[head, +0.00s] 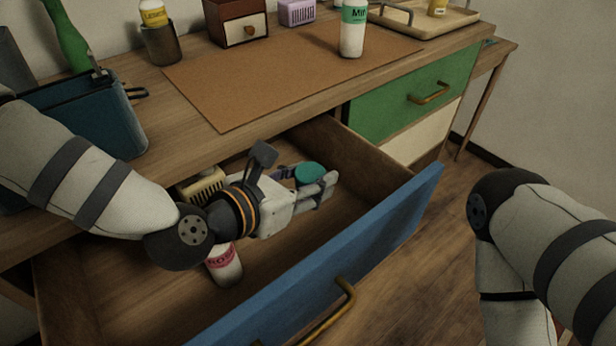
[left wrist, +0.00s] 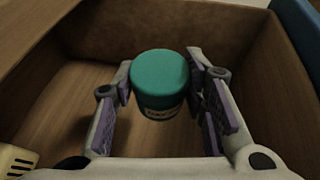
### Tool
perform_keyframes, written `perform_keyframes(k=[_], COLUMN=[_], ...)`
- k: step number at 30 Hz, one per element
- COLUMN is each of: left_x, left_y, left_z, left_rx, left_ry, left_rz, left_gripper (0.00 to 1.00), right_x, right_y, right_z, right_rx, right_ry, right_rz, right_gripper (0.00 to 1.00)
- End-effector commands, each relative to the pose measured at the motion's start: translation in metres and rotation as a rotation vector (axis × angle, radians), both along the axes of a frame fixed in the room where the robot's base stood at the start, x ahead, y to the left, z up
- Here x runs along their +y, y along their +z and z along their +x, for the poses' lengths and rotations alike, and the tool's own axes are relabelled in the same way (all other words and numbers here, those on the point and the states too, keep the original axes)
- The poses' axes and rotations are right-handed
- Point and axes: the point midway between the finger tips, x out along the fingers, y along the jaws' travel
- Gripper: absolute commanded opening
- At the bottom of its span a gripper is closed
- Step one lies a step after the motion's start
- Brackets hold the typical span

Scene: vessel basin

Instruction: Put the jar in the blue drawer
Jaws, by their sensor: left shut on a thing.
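The jar, with a teal lid (head: 309,172), is between the fingers of my left gripper (head: 317,187). In the left wrist view the jar (left wrist: 161,85) is upright, and the gripper (left wrist: 165,95) is shut on it. The blue drawer (head: 345,265) is pulled open, and the jar is over or within its inside, near the back right. I cannot tell whether the jar's base touches the drawer floor (left wrist: 75,95). My right arm comes in at the right, but its gripper is out of view.
In the drawer are a white bottle with a pink label (head: 224,265) and a cream slotted object (head: 203,186), partly behind my left arm. A closed green drawer (head: 400,100) is to the right.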

Motion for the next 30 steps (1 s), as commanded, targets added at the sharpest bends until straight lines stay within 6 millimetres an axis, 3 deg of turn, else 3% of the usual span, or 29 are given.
perform_keyframes(k=[17,18,20,30], left_x=[0.0,0.0,0.0,0.0], left_y=[-0.011,-0.011,-0.011,-0.007], left_z=[0.001,0.0,0.0,0.0], left_rx=[-0.002,-0.001,-0.001,-0.003], left_ry=[0.001,0.001,0.001,0.0], left_rz=[0.0,0.001,0.001,0.002], left_gripper=[0.09,0.46,0.59,0.59], right_x=[0.0,0.0,0.0,0.0], right_y=[-0.006,-0.005,-0.005,-0.004], right_z=[-0.004,-0.004,-0.004,-0.003], right_rx=[0.013,0.012,0.012,0.008], right_ry=[0.001,0.001,0.001,0.001], right_rz=[0.0,0.0,0.0,0.0], right_gripper=[0.59,0.59,0.59,0.59])
